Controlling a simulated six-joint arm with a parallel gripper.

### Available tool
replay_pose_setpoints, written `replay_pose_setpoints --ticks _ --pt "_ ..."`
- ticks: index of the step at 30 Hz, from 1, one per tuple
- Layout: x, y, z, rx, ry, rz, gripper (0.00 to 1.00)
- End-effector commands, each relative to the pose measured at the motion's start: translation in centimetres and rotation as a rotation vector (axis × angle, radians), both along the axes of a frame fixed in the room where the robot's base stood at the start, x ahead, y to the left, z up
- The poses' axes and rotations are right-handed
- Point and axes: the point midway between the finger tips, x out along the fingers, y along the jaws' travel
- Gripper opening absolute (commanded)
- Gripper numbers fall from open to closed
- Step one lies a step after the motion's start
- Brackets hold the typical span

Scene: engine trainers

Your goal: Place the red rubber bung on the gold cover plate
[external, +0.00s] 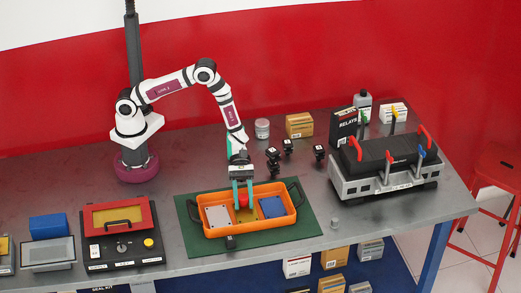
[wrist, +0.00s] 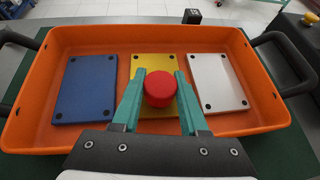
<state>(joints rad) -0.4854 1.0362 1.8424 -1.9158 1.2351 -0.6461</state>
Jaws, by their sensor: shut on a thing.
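The red rubber bung (wrist: 160,88) is a short red cylinder between the green fingers of my gripper (wrist: 160,92), which is shut on it. The gold cover plate (wrist: 152,66) lies in the middle of the orange tray, directly below or just beyond the bung in the wrist view; the bung and fingers hide part of it. In the external view my gripper (external: 243,196) reaches down into the tray with the bung (external: 243,202) between its fingertips. I cannot tell whether the bung touches the plate.
The orange tray (external: 252,229) with dark handles stands on a green mat (external: 305,222). A blue plate (wrist: 85,88) and a white plate (wrist: 216,82) lie either side of the gold one. Small black parts (external: 273,158) stand behind the tray. A grey engine trainer (external: 385,180) is at right.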

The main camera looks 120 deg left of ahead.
Motion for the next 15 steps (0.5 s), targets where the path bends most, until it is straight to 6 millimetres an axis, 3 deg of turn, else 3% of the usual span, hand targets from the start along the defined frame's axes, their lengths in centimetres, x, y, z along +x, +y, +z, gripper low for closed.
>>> replay_pose_setpoints --ticks 3,4,8,9,15 --pt "0.01 -0.01 -0.25 0.000 0.000 0.000 0.00" --pt "0.00 0.00 -0.29 0.000 0.000 0.000 0.45" --pt "0.01 -0.01 -0.25 0.000 0.000 0.000 0.68" --pt "0.01 -0.01 -0.25 0.000 0.000 0.000 0.73" --pt "0.01 -0.02 -0.24 0.000 0.000 0.000 0.73"
